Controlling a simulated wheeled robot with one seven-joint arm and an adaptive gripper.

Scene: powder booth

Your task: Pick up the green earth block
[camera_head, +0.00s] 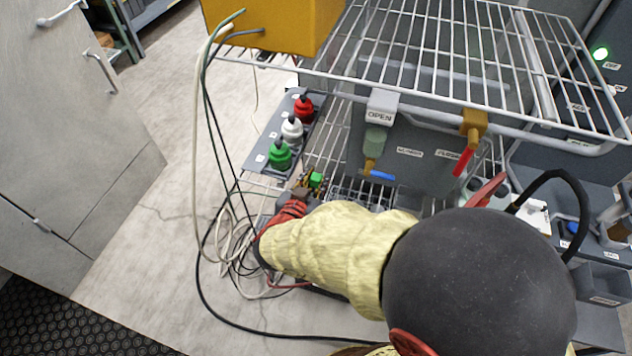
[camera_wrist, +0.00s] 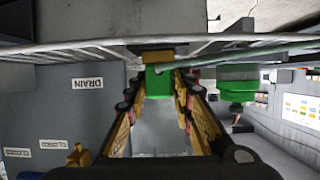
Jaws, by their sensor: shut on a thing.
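The green earth block (camera_head: 316,180) is a small bright green piece at the tip of my gripper (camera_head: 310,184), just below the row of knobs. In the wrist view the green block (camera_wrist: 159,84) sits between the two fingers of my gripper (camera_wrist: 158,90). The gripper is shut on it. A yellow-brown piece (camera_wrist: 158,57) lies just beyond the block. My arm in its cream sleeve hides much of the area below the gripper in the head view.
A panel with green (camera_head: 280,154), white (camera_head: 292,129) and red (camera_head: 304,107) knobs stands just beyond the gripper. A wire rack (camera_head: 450,60) overhangs a grey box (camera_head: 410,150) with valves. Loose cables (camera_head: 235,240) lie left of my gripper. Open floor (camera_head: 130,265) is further left.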

